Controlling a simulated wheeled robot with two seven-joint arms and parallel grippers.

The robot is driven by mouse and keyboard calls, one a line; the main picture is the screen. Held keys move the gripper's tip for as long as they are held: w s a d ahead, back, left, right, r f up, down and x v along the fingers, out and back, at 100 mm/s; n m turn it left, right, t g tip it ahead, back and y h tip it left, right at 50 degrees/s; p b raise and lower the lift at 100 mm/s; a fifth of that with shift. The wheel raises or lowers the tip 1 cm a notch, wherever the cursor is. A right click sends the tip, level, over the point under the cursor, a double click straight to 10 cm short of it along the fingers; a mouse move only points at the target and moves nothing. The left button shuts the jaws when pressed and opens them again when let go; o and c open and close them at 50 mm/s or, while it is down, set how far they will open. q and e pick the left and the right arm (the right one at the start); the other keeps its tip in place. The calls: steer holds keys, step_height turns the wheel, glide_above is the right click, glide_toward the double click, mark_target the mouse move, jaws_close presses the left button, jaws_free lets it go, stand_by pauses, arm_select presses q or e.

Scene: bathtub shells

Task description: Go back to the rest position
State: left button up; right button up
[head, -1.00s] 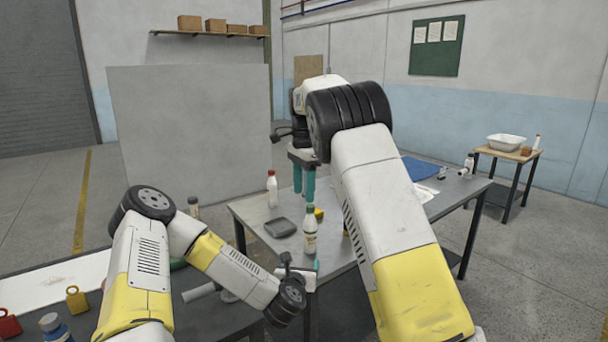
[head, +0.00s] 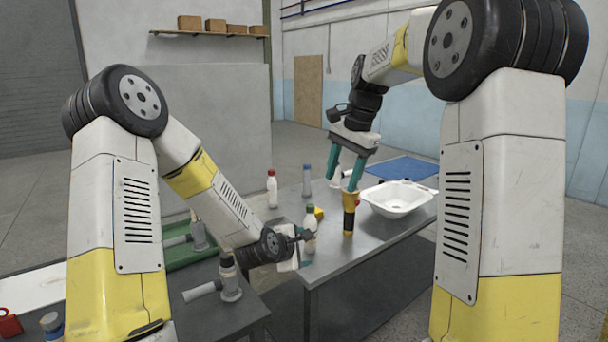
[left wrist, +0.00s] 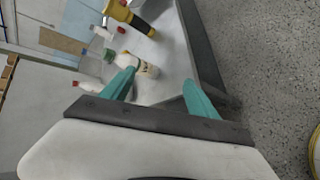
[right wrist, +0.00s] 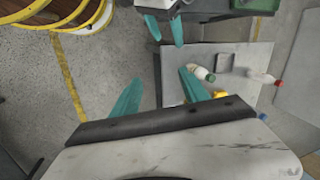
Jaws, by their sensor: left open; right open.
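My left gripper (head: 306,249) is open and empty. It is low in the head view, at the near edge of the grey metal table, in front of a white bottle with a green cap (head: 309,222). My right gripper (head: 344,178) is open and empty, its teal fingers pointing down over the table. The yellow and black tool (head: 349,212) stands just below it in the picture; I cannot tell the gap. The left wrist view shows nothing between the left fingers (left wrist: 160,80). The right wrist view shows only floor and table edge between the right fingers (right wrist: 160,84).
A white basin (head: 399,197) is on the metal table (head: 345,265), right of the tool. A red-capped bottle (head: 272,190) and a blue-capped bottle (head: 307,181) stand behind. A darker bench (head: 240,312) with grey fittings and a green tray (head: 187,254) is at lower left.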

arm_select(q)
steer(key=s+a+r+m+g+y, duration=0.1)
steer(key=s+a+r+m, duration=0.3)
steer(key=s, duration=0.5)
steer(key=s+a+r+m+g+y, duration=0.1)
steer(key=s+a+r+m, duration=0.4)
steer(key=s+r+m, duration=0.3)
steer(key=s+a+r+m+g, duration=0.2)
steer(key=s+a+r+m, duration=0.3)
steer(key=s+r, duration=0.3)
steer(key=s, duration=0.3)
steer(key=shift+s+m+y, duration=0.25)
steer(key=shift+m+y, duration=0.15)
arm_select(e)
steer(key=s+d+f+n+t, duration=0.1)
steer(key=s+n, duration=0.3)
steer(key=s, duration=0.9)
steer(key=s+d+f+n+t, duration=0.1)
steer(key=s+d+n+t, duration=0.2)
steer(key=s, duration=1)
steer(key=shift+s+d+f+n+t, duration=0.15)
steer(key=shift+d+f+n+t, duration=0.2)
steer(key=shift+n, duration=0.75)
